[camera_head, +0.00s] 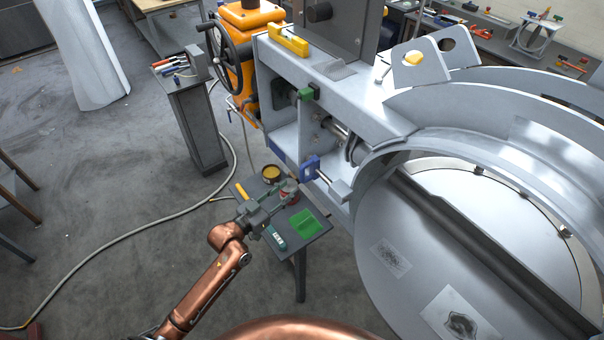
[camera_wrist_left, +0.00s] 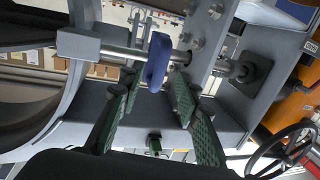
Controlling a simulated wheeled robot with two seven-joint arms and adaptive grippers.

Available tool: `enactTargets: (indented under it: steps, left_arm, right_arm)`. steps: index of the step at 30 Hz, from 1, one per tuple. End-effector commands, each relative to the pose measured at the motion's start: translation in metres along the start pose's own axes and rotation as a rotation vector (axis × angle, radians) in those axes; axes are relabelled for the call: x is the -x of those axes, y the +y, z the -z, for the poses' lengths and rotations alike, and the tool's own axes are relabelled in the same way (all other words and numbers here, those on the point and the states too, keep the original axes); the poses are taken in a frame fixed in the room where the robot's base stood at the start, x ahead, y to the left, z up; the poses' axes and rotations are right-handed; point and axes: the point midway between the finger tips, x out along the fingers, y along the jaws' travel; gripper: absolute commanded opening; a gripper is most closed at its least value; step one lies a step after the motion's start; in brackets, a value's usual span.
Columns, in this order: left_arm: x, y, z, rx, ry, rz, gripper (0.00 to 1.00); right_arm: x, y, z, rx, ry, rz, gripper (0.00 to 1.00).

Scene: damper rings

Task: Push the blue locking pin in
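The blue locking pin's handle (camera_head: 310,168) stands out from the side of the grey damper housing (camera_head: 290,68), on a metal rod below the green part. In the left wrist view the blue handle (camera_wrist_left: 158,62) sits on a shiny horizontal rod, just beyond my fingertips and between their lines. My left gripper (camera_head: 280,195) is below and to the left of the pin in the head view, over the small side table. Its two green-padded fingers are apart with nothing between them (camera_wrist_left: 152,90). I cannot see it touching the handle. My right gripper is not in view.
An orange machine with a handwheel (camera_head: 228,50) stands behind. A large round grey damper (camera_head: 400,255) fills the right. Open floor lies left.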

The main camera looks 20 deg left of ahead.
Motion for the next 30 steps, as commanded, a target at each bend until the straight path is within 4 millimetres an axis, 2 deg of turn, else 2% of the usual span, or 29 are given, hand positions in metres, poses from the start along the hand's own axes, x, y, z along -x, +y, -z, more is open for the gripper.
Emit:
enactTargets:
  steps: [3, 18, 30]
  left_arm:
    - [-0.011, -0.004, 0.013, 0.000, 0.044, -0.003, 0.31]
    - [-0.077, -0.004, 0.017, 0.001, 0.046, -0.002, 0.31]
    - [-0.084, -0.004, 0.016, 0.000, 0.045, -0.002, 0.30]
  right_arm:
    - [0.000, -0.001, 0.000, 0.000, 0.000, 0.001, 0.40]
    - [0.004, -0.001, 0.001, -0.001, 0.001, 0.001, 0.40]
    - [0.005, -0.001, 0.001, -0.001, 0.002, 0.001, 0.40]
